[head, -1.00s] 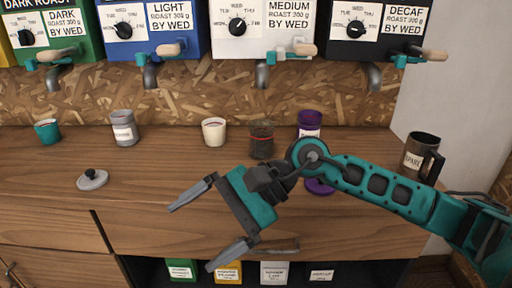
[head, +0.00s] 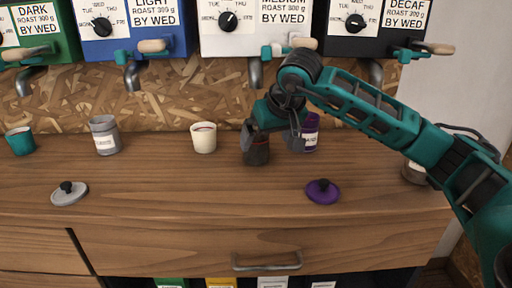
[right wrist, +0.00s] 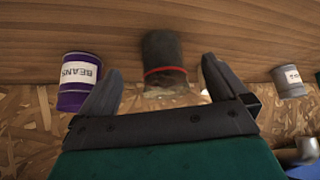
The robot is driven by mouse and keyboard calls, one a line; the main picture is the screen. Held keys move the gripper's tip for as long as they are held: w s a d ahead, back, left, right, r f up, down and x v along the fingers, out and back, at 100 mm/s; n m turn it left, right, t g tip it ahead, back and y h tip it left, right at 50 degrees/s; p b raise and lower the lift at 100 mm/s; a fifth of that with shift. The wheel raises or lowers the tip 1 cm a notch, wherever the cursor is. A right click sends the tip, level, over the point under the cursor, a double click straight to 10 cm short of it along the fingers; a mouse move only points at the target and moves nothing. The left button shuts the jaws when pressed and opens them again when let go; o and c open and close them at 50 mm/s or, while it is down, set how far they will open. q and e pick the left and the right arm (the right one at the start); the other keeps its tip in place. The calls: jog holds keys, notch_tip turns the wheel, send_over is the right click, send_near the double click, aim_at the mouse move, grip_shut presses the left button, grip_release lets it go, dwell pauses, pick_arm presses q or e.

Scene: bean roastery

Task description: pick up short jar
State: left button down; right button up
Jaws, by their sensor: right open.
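A short dark jar (head: 257,156) with a red band stands upright on the wooden counter, partly hidden by my right gripper (head: 272,143) in the head view. In the right wrist view the jar (right wrist: 165,52) appears between and slightly beyond the two spread fingers of my right gripper (right wrist: 160,75). The gripper is open and empty; the fingers look apart from the jar, though contact is hard to judge. My left gripper is not in view.
A purple beans canister (head: 309,134) stands close right of the jar, with a purple lid (head: 322,191) in front. A cream cup (head: 203,138), grey canister (head: 104,136), teal cup (head: 20,141) and grey lid (head: 69,194) are left.

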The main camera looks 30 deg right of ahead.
aim_at(256, 141)
jog(key=shift+w+d, duration=0.15)
jog(key=shift+w, duration=0.75)
jog(key=shift+w+d, duration=0.1)
jog(key=shift+w, duration=0.8)
jog(key=x, duration=0.5)
jog(key=shift+b, duration=0.4)
jog(key=c, duration=1.1)
jog(key=shift+r, duration=0.1)
